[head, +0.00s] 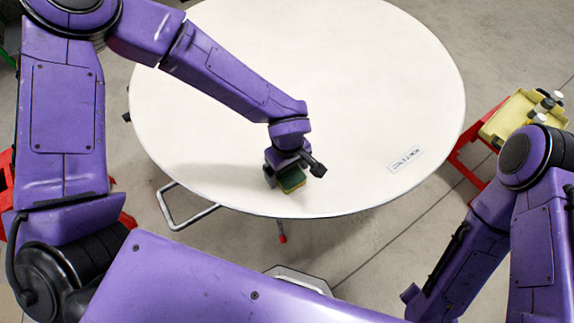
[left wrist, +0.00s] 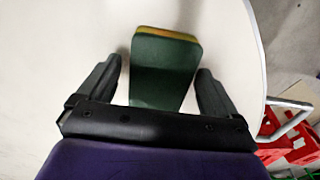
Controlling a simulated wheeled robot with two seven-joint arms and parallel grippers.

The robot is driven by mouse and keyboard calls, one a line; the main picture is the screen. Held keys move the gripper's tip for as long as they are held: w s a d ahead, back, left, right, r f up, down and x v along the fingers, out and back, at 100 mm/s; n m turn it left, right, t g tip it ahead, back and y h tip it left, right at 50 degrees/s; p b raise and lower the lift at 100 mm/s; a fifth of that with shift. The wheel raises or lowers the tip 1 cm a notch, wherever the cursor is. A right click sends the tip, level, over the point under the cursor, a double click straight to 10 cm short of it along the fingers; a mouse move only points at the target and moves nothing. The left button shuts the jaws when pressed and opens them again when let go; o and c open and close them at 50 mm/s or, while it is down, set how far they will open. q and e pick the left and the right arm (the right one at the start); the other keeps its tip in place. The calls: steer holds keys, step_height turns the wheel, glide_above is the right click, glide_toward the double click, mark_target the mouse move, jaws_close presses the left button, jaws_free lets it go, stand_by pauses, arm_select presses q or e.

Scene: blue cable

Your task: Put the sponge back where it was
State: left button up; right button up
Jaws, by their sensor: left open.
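The sponge (head: 291,179), dark green on top with a yellow layer below, lies on the white round table (head: 350,80) near its front edge. My left gripper (head: 295,171) is right above it, pointing down. In the left wrist view, the sponge (left wrist: 165,70) lies between the two black fingers of my left gripper (left wrist: 160,85). The fingers are open, with a gap on each side of the sponge. My right arm shows at the lower right of the head view, but I cannot make out its gripper's fingers.
A white label (head: 406,160) with dark print lies on the table's right part. A yellow bin (head: 510,118) with dark items stands on a red frame at the right, off the table. Most of the tabletop is clear.

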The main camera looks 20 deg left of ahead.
mark_target(288, 171)
arm_select(q)
step_height(288, 171, up, 12)
steer(key=p, duration=0.1)
steer(key=shift+r, duration=0.15)
